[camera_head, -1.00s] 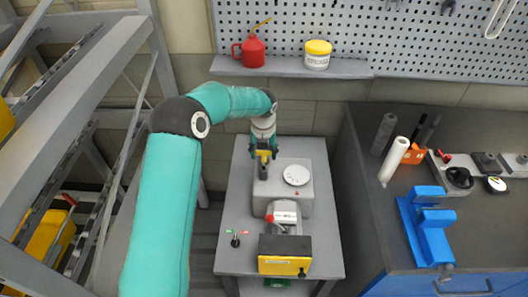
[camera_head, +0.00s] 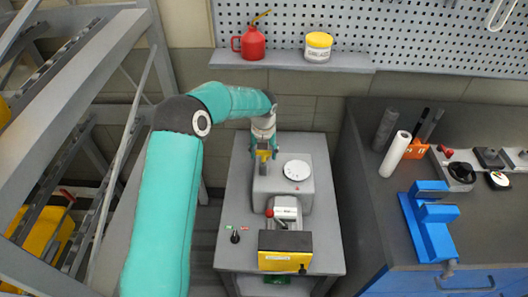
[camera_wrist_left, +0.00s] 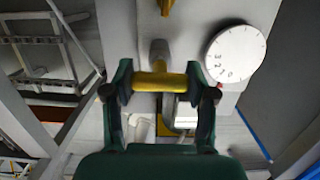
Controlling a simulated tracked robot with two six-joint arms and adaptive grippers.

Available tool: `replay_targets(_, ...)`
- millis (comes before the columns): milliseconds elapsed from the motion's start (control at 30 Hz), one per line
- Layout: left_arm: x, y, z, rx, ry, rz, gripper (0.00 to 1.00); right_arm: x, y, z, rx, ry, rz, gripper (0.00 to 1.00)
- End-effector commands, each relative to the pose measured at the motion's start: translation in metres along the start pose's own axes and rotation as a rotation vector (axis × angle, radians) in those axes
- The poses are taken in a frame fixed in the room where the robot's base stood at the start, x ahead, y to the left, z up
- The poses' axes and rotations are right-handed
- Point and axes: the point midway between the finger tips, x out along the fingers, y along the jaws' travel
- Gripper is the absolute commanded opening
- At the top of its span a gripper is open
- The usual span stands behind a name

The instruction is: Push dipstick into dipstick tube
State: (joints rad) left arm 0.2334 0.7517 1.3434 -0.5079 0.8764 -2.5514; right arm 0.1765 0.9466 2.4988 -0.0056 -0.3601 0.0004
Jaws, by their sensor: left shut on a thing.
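The dipstick has a yellow crossbar handle (camera_head: 263,154), which also shows in the left wrist view (camera_wrist_left: 160,82). My left gripper (camera_head: 264,149) is shut on this handle, and in the left wrist view a finger of the gripper (camera_wrist_left: 160,85) stands at each end of it. A short grey cylinder, apparently the dipstick tube (camera_wrist_left: 159,48), shows close by the handle at the left side of the grey machine housing (camera_head: 297,197). How far the dipstick is in the tube cannot be told. My right gripper is not in view.
A white dial (camera_head: 296,170) lies on the housing, right of the gripper. A yellow-fronted box (camera_head: 285,262) and a small black knob (camera_head: 235,237) are nearer on the bench. A blue vise (camera_head: 432,229) is on the right counter. A shelf (camera_head: 285,66) runs behind.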

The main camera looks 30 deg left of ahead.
Motion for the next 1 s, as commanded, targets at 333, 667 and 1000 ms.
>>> replay_targets(333, 0.01, 0.0, -0.002, 0.0, 0.0, 0.0, 0.22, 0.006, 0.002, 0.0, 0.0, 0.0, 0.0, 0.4)
replay_targets(667, 0.012, 0.0, -0.002, 0.0, 0.0, 0.0, 0.86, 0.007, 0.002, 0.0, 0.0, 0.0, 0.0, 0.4)
replay_targets(1000, 0.011, 0.0, -0.002, 0.0, 0.0, 0.0, 0.86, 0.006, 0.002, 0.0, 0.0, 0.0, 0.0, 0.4)
